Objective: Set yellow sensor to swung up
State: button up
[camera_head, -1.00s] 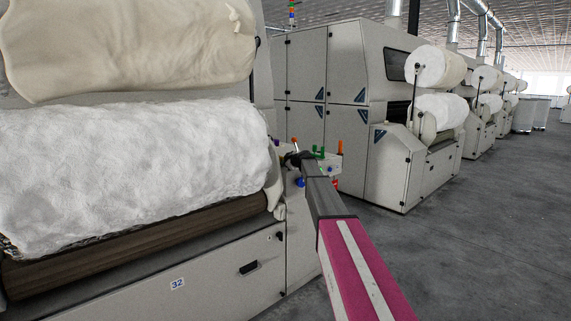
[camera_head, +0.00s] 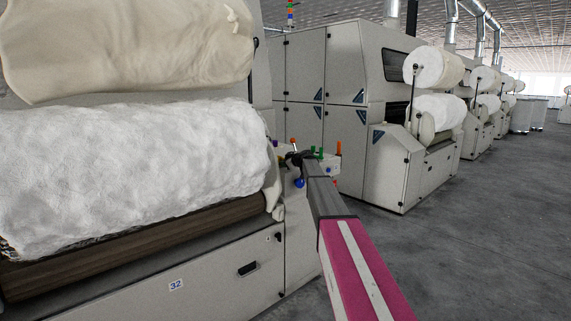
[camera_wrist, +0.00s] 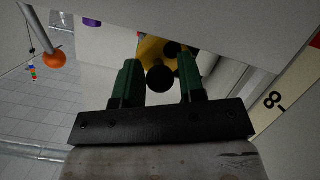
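The yellow sensor (camera_wrist: 152,48) shows in the wrist view, straight ahead of my gripper (camera_wrist: 159,72). It is a yellow body with dark parts at its right and a round black knob (camera_wrist: 160,79) toward me. My gripper's two green fingers stand apart, one on each side of the knob, with gaps between. I cannot tell how deep the knob sits between them. In the head view my dark gripper (camera_head: 298,158) is at the right end of the near machine, among coloured knobs. I cannot make out the yellow sensor there.
An orange ball on a rod (camera_wrist: 54,60) and a purple knob (camera_wrist: 92,22) are left of my gripper in the wrist view. A blue knob (camera_head: 299,183) and an orange handle (camera_head: 339,148) are near it in the head view. The floor (camera_head: 470,240) at right is clear.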

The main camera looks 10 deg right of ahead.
jog(key=v, duration=1)
jog(key=shift+s, duration=0.2)
jog(key=shift+d, duration=0.15)
